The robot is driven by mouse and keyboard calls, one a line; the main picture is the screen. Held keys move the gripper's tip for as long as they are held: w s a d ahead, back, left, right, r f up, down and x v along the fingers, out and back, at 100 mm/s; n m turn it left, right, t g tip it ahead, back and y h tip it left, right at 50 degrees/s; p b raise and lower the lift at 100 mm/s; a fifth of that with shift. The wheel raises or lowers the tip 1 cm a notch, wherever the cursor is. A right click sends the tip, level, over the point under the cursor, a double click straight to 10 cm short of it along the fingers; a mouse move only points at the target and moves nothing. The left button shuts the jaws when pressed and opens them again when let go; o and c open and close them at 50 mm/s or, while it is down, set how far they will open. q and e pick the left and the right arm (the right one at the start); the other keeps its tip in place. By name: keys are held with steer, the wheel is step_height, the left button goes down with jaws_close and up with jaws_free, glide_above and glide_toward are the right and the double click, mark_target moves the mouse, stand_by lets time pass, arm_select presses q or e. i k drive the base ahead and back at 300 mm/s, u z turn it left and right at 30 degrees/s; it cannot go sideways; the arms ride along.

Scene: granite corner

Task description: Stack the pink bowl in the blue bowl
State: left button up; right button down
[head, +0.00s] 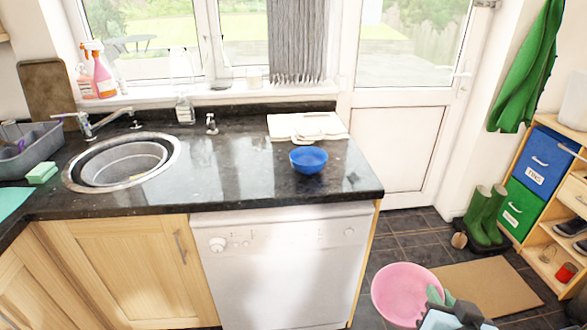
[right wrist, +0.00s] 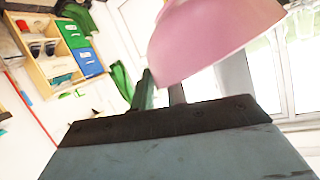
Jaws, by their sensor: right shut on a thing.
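The blue bowl (head: 308,159) stands upright on the dark granite worktop, near its right end. The pink bowl (head: 402,292) is held in the air at the lower right of the head view, off the worktop's right end and lower in the picture than the blue bowl. My right gripper (head: 437,298) is shut on the pink bowl's right side. In the right wrist view the pink bowl (right wrist: 215,38) shows at the fingers (right wrist: 160,95), and part of it is cut off by the top edge. My left gripper is not in view.
The granite worktop (head: 230,190) is clear around the blue bowl. A round sink (head: 122,163) and a grey basin (head: 35,148) are at left. Green boots (head: 487,215) and a shelf unit (head: 540,180) stand at right.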

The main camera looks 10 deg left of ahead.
mark_target(308, 163)
steer(key=u, duration=0.45)
steer(key=i, duration=1.5)
